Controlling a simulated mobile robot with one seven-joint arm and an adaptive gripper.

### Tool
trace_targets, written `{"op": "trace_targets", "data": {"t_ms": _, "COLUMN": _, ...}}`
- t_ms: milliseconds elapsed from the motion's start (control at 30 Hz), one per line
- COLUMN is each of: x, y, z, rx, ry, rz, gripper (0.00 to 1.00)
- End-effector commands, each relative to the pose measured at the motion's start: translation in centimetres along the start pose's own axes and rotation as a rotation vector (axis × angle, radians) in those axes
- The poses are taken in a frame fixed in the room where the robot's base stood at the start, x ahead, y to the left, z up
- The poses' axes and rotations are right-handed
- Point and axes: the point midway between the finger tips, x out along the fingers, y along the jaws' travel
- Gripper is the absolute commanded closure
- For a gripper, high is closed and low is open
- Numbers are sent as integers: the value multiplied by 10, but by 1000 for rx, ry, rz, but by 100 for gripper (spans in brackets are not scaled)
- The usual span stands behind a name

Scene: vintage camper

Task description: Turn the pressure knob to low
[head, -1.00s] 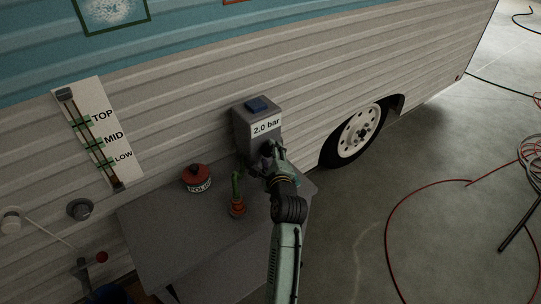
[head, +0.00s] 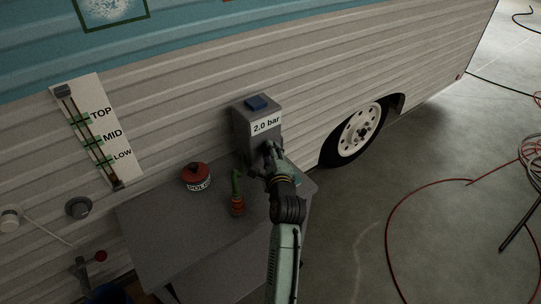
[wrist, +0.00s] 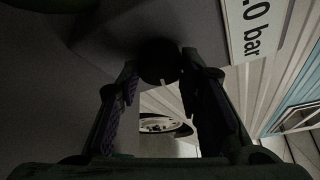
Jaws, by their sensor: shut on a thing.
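The grey pressure box (head: 245,135) stands at the back of the grey table against the camper wall. Its white label (head: 266,123) reads 2.0 bar, and a blue button or cap (head: 256,103) sits on top. My gripper (head: 270,152) is at the box's front face, below the label. In the wrist view, the dark round knob (wrist: 158,62) with a light pointer mark lies between the fingertips of my gripper (wrist: 160,75). The fingers are shut on it. In the head view my gripper mostly hides the knob. I see no low marking by it.
A red tin (head: 196,177) and a hose fitting with a green hose (head: 237,204) stand on the grey table (head: 185,235) left of my arm. A level gauge (head: 98,130) marked TOP, MID and LOW is on the wall.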

Motion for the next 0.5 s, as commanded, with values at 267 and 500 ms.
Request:
{"op": "trace_targets", "data": {"t_ms": 267, "x": 1, "y": 8, "z": -4, "rx": -171, "ry": -10, "rz": -90, "gripper": 95}}
{"op": "trace_targets", "data": {"t_ms": 500, "x": 2, "y": 10, "z": -4, "rx": -339, "ry": -21, "rz": -179, "gripper": 95}}
